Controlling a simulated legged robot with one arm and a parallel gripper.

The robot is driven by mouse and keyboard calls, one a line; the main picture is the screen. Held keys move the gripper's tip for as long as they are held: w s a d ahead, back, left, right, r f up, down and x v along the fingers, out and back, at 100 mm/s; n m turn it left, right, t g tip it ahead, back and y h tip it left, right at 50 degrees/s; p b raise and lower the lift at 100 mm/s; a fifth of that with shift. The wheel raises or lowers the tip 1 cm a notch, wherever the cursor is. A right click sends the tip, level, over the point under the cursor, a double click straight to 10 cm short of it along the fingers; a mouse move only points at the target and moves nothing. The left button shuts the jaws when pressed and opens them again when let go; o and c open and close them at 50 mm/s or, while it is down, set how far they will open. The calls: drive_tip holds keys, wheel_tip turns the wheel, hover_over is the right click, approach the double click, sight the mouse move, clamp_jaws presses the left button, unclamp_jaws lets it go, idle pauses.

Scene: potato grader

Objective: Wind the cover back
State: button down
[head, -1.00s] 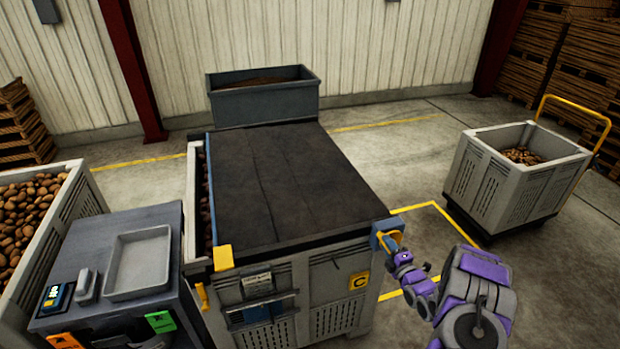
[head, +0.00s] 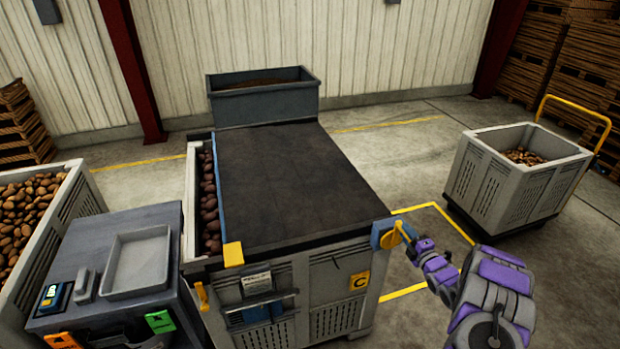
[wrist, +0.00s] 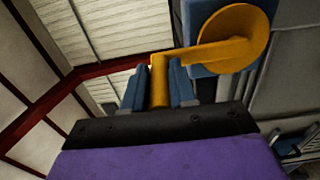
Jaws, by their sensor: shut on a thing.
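The dark cover (head: 285,185) lies over most of the grey slatted crate (head: 345,280). Its left edge carries a blue bar with a yellow end piece (head: 233,253). A strip of potatoes (head: 209,200) shows along the crate's left side, left of that bar. A yellow crank (head: 391,238) sits on a blue housing at the crate's front right corner. My gripper (head: 408,243) is at the crank. In the wrist view my gripper (wrist: 160,85) is shut on the yellow crank handle (wrist: 159,82), a blue finger on each side. The crank's round hub (wrist: 240,38) is to the right.
A grey table (head: 95,260) with an empty tray (head: 138,262) and a small display stands at the left, beside another potato crate (head: 75,215). A crate on a yellow-handled cart (head: 515,180) stands at the right. Floor is clear between that cart and the covered crate.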

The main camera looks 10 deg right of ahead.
drive_tip(key=shift+f, duration=0.1)
drive_tip(key=d+f+b, duration=0.3)
drive_tip(key=d+f, duration=0.3)
drive_tip(key=d, duration=0.3)
drive_tip(key=shift+w+b, duration=0.35)
drive_tip(key=shift+b, duration=0.05)
drive_tip(key=f, duration=0.2)
drive_tip(key=d+f+b, duration=0.1)
drive_tip(key=shift+f, duration=0.4)
idle(0.3)
